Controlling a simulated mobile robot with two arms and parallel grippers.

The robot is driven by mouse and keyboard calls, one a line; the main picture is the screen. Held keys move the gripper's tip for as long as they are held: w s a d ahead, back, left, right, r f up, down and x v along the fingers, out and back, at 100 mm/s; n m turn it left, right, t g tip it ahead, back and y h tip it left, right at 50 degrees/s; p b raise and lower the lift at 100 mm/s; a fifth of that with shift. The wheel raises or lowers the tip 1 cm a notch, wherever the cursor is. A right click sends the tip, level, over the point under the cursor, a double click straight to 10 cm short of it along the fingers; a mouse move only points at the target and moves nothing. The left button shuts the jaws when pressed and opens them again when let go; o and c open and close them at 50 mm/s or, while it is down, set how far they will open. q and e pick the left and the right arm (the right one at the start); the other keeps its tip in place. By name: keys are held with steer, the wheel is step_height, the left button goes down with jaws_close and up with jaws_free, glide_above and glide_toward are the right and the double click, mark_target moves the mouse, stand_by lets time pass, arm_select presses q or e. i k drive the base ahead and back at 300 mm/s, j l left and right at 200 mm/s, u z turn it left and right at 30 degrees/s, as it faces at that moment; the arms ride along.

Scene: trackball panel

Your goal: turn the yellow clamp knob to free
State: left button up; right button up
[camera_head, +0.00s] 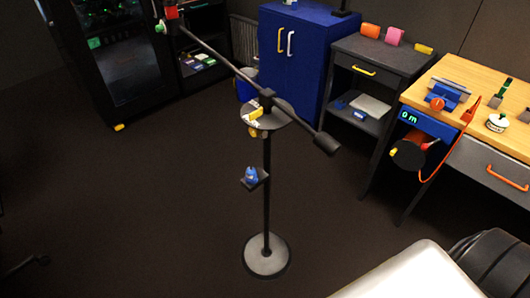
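A dark stand (266,190) with a round grey base stands upright in the middle of the floor. A long boom (220,58) crosses its top at a slant, from upper left to lower right. Below the boom is a round grey disc (284,110) with white markings at its left edge. A small yellow piece, seemingly the clamp knob (255,113), lies over those markings. More yellow shows just under the disc. The piece is too small to read its setting. Neither of my grippers is in view, and nothing visible touches the stand.
A blue cabinet (298,52) and a dark side table (382,52) stand behind. A wooden desk (459,72) with an orange cable is at the right. A dark glass-door cabinet (125,60) is at the upper left. Floor around the stand's base is clear.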

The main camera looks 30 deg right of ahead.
mark_target(254, 134)
steer(key=z, duration=0.4)
steer(key=k+z, duration=0.1)
steer(key=z, duration=0.7)
steer(key=l+z, duration=0.15)
steer(key=z, duration=0.75)
steer(key=j+z, duration=0.1)
steer(key=z, duration=0.85)
steer(key=j+z, duration=0.1)
steer(key=z, duration=0.85)
steer(key=k+j, duration=0.4)
steer(key=j, duration=0.2)
steer(key=k+j+z, duration=0.1)
steer(key=k+j, duration=0.25)
steer(key=j, duration=0.25)
steer(key=k+j, duration=0.4)
steer(key=j, duration=0.2)
steer(key=k+j+z, duration=0.1)
steer(key=k+j, duration=0.3)
steer(key=j, duration=0.15)
